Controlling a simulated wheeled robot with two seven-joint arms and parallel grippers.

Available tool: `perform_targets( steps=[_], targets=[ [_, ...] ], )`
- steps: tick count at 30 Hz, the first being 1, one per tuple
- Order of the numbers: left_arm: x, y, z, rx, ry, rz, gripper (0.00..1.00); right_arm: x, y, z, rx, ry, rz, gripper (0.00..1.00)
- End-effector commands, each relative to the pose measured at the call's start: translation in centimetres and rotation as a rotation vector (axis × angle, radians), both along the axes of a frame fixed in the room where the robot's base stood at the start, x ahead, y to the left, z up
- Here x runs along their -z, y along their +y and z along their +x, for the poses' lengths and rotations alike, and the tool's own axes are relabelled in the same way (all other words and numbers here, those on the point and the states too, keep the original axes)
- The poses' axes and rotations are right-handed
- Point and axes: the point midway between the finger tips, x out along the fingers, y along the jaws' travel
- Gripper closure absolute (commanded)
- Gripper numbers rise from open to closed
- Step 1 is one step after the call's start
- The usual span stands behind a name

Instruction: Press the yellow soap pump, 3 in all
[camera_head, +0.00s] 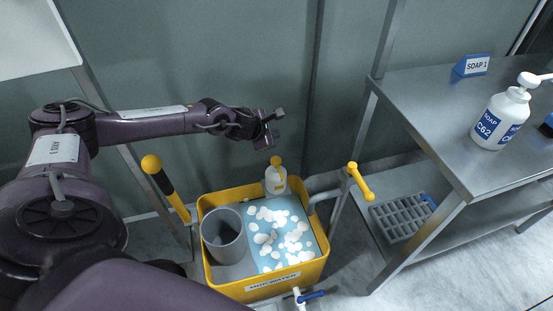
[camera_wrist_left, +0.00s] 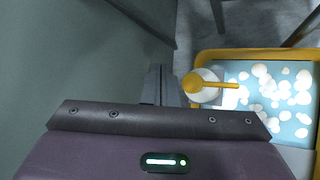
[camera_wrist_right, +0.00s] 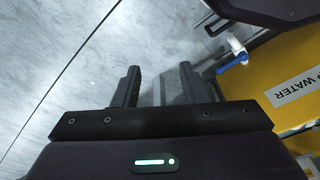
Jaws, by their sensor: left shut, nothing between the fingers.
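The yellow soap pump (camera_head: 276,161) sits on a pale bottle (camera_head: 275,181) at the back rim of the yellow tub. In the left wrist view the pump head (camera_wrist_left: 194,83) shows from above, its nozzle pointing right over foamy water. My left gripper (camera_head: 273,141) is shut and empty, above and slightly left of the pump, apart from it. Its closed fingers (camera_wrist_left: 160,84) show left of the pump in the left wrist view. My right gripper (camera_wrist_right: 160,84) is open and empty above the floor, beside the tub's front; I cannot make it out in the head view.
The yellow tub (camera_head: 207,265) holds a grey cylinder (camera_head: 223,240) and foamy blue water (camera_head: 268,258). A blue-handled tap (camera_head: 311,296) projects at its front. Yellow-topped handles (camera_head: 360,182) flank it. A white soap bottle (camera_head: 497,118) stands on the steel table (camera_head: 425,105) at right.

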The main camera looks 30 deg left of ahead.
Motion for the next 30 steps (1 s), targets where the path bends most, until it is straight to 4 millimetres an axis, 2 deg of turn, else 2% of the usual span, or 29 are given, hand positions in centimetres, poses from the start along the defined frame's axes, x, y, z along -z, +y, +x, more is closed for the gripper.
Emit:
perform_targets(
  steps=[8,19,28,29,30],
  targets=[
    [1.0,0.0,0.0,-0.001,0.001,-0.001,1.00,-1.6,0.4,0.3,-0.008,0.002,0.003,0.61],
    [3.3,0.0,0.0,-0.001,0.000,-0.001,1.00,-7.1,1.1,0.4,-0.031,0.017,0.004,0.61],
    [6.2,0.0,0.0,0.000,0.001,-0.001,1.00,-11.3,2.2,0.1,-0.068,-0.019,0.022,0.61],
    [6.5,0.0,0.0,0.000,0.001,-0.001,1.00,-11.7,2.2,0.1,-0.072,-0.023,0.024,0.61],
    [7.1,0.0,-0.1,-0.001,0.001,-0.001,1.00,-11.3,2.6,0.1,-0.079,-0.040,0.033,0.61]
  ],
)
